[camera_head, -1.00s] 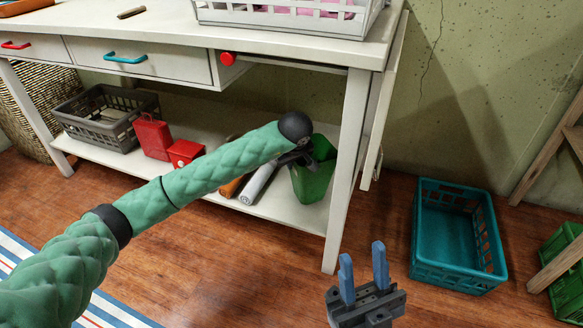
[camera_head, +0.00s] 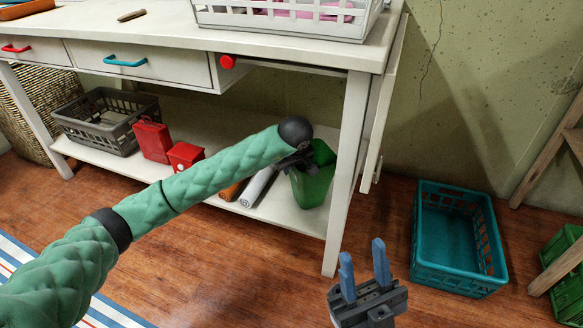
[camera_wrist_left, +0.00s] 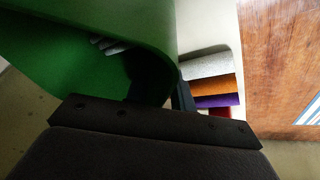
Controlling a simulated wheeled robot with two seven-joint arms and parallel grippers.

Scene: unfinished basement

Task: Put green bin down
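The green bin (camera_head: 316,186) is upright, or nearly so, at the right end of the table's lower shelf (camera_head: 282,212), beside the right front leg. I cannot tell whether its base touches the shelf. My left gripper (camera_head: 297,163) is at the bin's left rim, partly hidden by its own wrist. In the left wrist view the bin (camera_wrist_left: 60,60) fills the upper left, and the fingers (camera_wrist_left: 162,92) straddle its wall, shut on it. My right gripper (camera_head: 364,268) is open and empty, low in front of the table.
Rolls in grey (camera_head: 257,187) and orange (camera_head: 232,190) lie left of the bin. Red boxes (camera_head: 153,139) and a grey crate (camera_head: 88,132) stand further left on the shelf. A teal crate (camera_head: 455,278) is on the floor at right. A white basket (camera_head: 290,22) sits on the tabletop.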

